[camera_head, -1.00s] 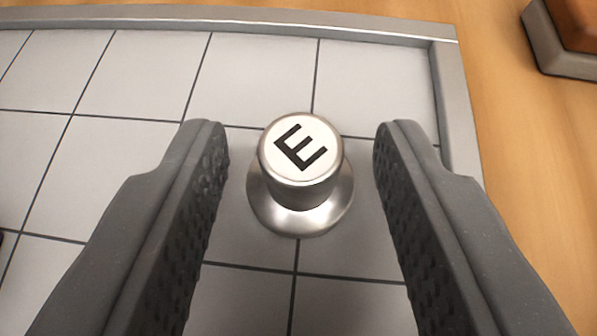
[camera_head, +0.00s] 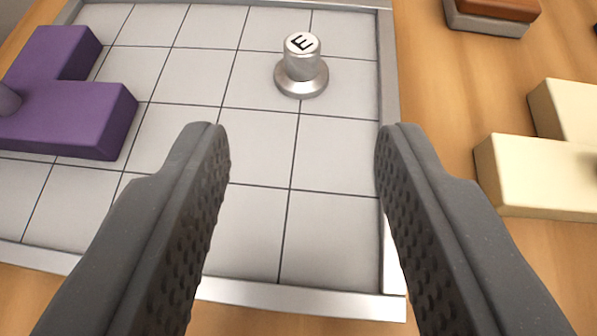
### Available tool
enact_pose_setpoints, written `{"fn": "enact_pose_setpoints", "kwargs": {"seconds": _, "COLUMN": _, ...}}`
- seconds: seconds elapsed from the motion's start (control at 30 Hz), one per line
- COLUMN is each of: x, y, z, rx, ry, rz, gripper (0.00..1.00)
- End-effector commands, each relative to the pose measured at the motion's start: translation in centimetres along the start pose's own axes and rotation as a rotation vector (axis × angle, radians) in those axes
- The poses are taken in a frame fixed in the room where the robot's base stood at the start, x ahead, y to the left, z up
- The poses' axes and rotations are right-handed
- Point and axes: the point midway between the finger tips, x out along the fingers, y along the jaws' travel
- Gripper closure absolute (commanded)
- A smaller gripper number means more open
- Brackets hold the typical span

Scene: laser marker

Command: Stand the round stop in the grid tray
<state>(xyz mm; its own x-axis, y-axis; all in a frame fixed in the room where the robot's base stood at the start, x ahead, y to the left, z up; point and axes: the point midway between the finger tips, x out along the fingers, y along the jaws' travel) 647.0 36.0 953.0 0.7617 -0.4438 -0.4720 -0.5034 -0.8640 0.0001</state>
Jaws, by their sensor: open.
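The round stop (camera_head: 301,70) is a silver metal knob with a wide foot and a white top marked with a black E. It stands upright in the grid tray (camera_head: 245,205), near the tray's far right corner. The tray has a light grey floor with dark grid lines and a raised metal rim. My gripper (camera_head: 302,135) is open and empty. It is nearer to the camera than the stop and apart from it, with bare tray floor showing between the fingers.
A purple angular block (camera_head: 75,110) with a grey peg lies in the tray at the left. A cream block (camera_head: 540,170) lies on the wooden table right of the tray. A brown block on a grey base (camera_head: 490,15) is at the far right. The tray's near middle is clear.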

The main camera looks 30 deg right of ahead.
Motion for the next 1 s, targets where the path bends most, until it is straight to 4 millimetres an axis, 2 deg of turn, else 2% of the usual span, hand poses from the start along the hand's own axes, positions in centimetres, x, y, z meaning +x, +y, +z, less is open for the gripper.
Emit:
{"fn": "enact_pose_setpoints", "kwargs": {"seconds": 0.13, "x": -0.9, "y": 0.0, "z": 0.0, "rx": 0.0, "ry": -0.001, "rz": -0.001, "gripper": 0.6}}
{"fn": "enact_pose_setpoints", "kwargs": {"seconds": 0.4, "x": -0.9, "y": -0.1, "z": -0.1, "rx": 0.002, "ry": -0.001, "rz": -0.004, "gripper": 0.6}}
{"fn": "enact_pose_setpoints", "kwargs": {"seconds": 0.47, "x": -1.1, "y": -0.4, "z": -0.8, "rx": 0.014, "ry": 0.001, "rz": -0.021, "gripper": 0.6}}
{"fn": "enact_pose_setpoints", "kwargs": {"seconds": 0.53, "x": -1.4, "y": -1.5, "z": -2.4, "rx": 0.04, "ry": 0.003, "rz": -0.067, "gripper": 0.6}}
{"fn": "enact_pose_setpoints", "kwargs": {"seconds": 0.57, "x": -1.7, "y": -2.1, "z": -3.5, "rx": 0.054, "ry": 0.006, "rz": -0.095, "gripper": 0.6}}
{"fn": "enact_pose_setpoints", "kwargs": {"seconds": 0.67, "x": -3.4, "y": -4.5, "z": -8.8, "rx": 0.109, "ry": 0.024, "rz": -0.224, "gripper": 0.6}}
{"fn": "enact_pose_setpoints", "kwargs": {"seconds": 0.8, "x": -7.9, "y": -7.0, "z": -17.6, "rx": 0.152, "ry": 0.062, "rz": -0.426, "gripper": 0.6}}
{"fn": "enact_pose_setpoints", "kwargs": {"seconds": 0.9, "x": -11.9, "y": -7.2, "z": -23.3, "rx": 0.143, "ry": 0.089, "rz": -0.544, "gripper": 0.6}}
{"fn": "enact_pose_setpoints", "kwargs": {"seconds": 1.0, "x": -16.3, "y": -6.3, "z": -28.6, "rx": 0.108, "ry": 0.126, "rz": -0.63, "gripper": 0.6}}
